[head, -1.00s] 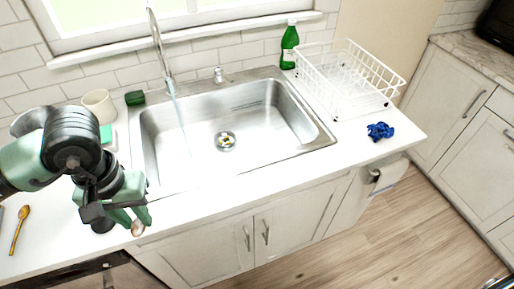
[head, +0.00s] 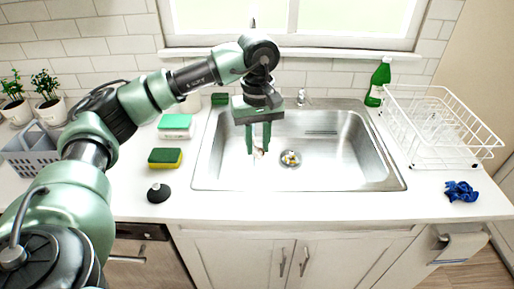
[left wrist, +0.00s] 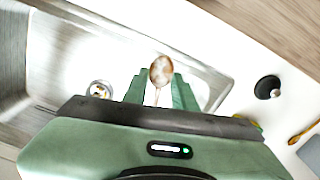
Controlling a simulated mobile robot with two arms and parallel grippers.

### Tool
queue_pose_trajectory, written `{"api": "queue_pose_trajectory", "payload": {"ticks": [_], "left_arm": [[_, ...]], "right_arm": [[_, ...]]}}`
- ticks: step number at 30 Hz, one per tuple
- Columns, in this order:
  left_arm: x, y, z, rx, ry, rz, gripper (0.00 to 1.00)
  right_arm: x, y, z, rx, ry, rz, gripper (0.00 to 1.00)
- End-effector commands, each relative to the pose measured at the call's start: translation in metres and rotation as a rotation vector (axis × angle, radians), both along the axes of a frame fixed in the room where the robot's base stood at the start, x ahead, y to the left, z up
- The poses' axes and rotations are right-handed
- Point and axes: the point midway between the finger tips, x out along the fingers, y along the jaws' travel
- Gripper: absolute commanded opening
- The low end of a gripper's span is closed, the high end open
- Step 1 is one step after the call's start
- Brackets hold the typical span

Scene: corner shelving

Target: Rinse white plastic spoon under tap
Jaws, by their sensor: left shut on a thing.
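My left gripper (head: 258,152) is over the left half of the steel sink (head: 345,165), pointing down. It is shut on a spoon (left wrist: 161,70) with a brown-stained bowl and a pale handle. The bowl sticks out beyond the fingertips, and only a small part of the spoon (head: 258,153) shows in the head view. The tap is mostly hidden behind my left arm and hand, and I cannot see the water stream now. The drain (head: 290,158) holds yellowish bits; it also shows in the left wrist view (left wrist: 100,89). My right gripper is out of view.
A white dish rack (head: 440,130), green bottle (head: 379,82) and blue cloth (head: 461,191) are right of the sink. A sponge (head: 165,158), black round object (head: 158,193) and grey caddy (head: 40,152) are left. A golden-brown spoon (left wrist: 304,133) lies on the counter.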

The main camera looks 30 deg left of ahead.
Motion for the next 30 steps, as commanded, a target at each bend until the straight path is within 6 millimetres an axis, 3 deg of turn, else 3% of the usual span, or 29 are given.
{"api": "queue_pose_trajectory", "payload": {"ticks": [30], "left_arm": [[0.088, 0.043, -0.019, 0.0, -0.001, -0.001, 0.0]], "right_arm": [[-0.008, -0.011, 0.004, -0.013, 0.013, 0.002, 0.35]]}}
